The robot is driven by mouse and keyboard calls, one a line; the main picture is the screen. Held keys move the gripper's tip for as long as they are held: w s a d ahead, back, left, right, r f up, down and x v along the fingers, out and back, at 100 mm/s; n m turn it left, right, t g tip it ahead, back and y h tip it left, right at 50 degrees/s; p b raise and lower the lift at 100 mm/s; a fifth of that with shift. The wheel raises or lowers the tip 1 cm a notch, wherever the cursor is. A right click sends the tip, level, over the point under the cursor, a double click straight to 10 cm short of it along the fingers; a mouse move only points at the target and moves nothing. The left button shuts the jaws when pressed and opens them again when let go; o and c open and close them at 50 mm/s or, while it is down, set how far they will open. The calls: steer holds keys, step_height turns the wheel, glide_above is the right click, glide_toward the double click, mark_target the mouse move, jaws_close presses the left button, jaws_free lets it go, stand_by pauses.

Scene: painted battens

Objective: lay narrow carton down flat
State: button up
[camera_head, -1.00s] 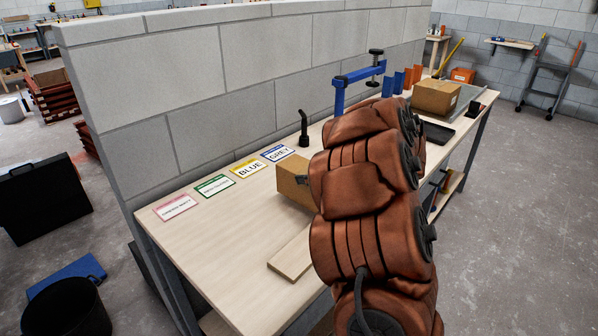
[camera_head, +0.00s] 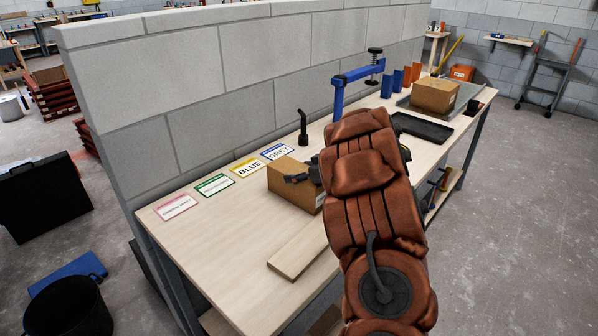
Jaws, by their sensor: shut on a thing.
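My gripper (camera_head: 301,178) is at the carton's top and near side, mostly hidden by my arm, with a dark finger showing against the cardboard. It is shut on the carton. The carton looks low and roughly level, at or just above the bench top (camera_head: 220,245); I cannot tell whether its whole base touches.
A pale wooden batten (camera_head: 297,252) lies in front of the carton. Label cards (camera_head: 247,168) lie along the wall. A black upright tool (camera_head: 303,128), a blue clamp (camera_head: 340,95), a black tray (camera_head: 422,128) and another carton (camera_head: 435,95) stand farther back. The bench's near left is clear.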

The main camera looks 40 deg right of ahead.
stand_by(0.3)
steer(key=o, duration=1.5)
steer(key=b+v, duration=0.1)
steer(key=v, duration=1.1)
steer(key=shift+w+r, duration=0.1)
steer(key=shift+r, duration=0.05)
